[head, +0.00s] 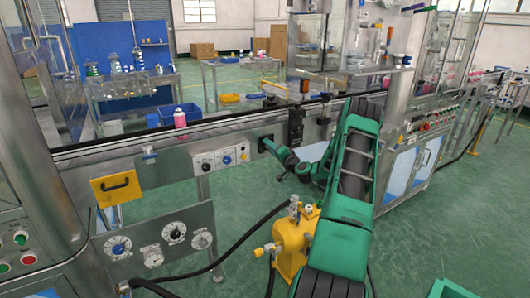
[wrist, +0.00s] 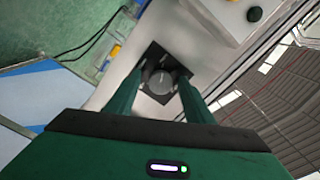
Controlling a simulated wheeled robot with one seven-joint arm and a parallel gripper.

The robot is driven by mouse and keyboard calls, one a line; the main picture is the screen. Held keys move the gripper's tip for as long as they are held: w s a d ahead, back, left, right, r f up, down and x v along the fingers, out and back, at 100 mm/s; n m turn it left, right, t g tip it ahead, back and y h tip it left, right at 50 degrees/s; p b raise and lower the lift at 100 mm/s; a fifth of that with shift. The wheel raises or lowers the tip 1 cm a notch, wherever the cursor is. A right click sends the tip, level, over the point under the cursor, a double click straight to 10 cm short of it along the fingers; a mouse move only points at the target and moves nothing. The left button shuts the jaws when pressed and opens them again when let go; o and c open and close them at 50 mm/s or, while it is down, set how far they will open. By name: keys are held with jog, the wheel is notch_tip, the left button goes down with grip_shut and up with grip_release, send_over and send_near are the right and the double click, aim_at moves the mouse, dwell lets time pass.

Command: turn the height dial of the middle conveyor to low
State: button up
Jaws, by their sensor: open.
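A round grey dial (wrist: 160,82) sits on a black square plate (wrist: 150,66) on the metal side of the conveyor (head: 160,148). In the head view the plate (head: 264,142) shows just beyond my gripper (head: 271,147), and the dial face is mostly hidden there. In the wrist view my gripper (wrist: 160,90) is open, with one green finger on each side of the dial. I cannot tell whether the fingers touch it. The dial's setting is too small to read.
A control box (head: 220,160) with knobs, including a blue one, is on the conveyor side to the left. A panel with several dials (head: 174,232) stands at lower left. A yellow pump-like unit (head: 294,242) stands beside my arm.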

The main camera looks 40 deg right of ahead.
jog(key=v, duration=1)
jog(key=shift+s, duration=0.35)
jog(key=w+a+r+n+g+y, duration=0.1)
jog(key=w+a+n+g+y, duration=0.15)
jog(key=a, duration=0.45)
jog(key=w+a+r+n+g+y, duration=0.1)
jog(key=a+n+y, duration=0.3)
jog(key=a, duration=0.3)
jog(key=s+a+n+g, duration=0.4)
jog(key=a+g, duration=0.1)
jog(key=a, duration=0.5)
jog(key=s+a+r+g, duration=0.3)
jog(key=s+a, duration=0.1)
jog(key=s, duration=0.8)
jog(key=s+a+r+m+g+h, duration=0.1)
jog(key=s+a+r+g, duration=0.2)
jog(key=s, duration=0.9)
jog(key=s+a+r+m+g+h, duration=0.1)
jog(key=s+a+r+g, duration=0.2)
jog(key=s, duration=0.9)
jog(key=a, duration=0.3)
jog(key=shift+r, duration=0.2)
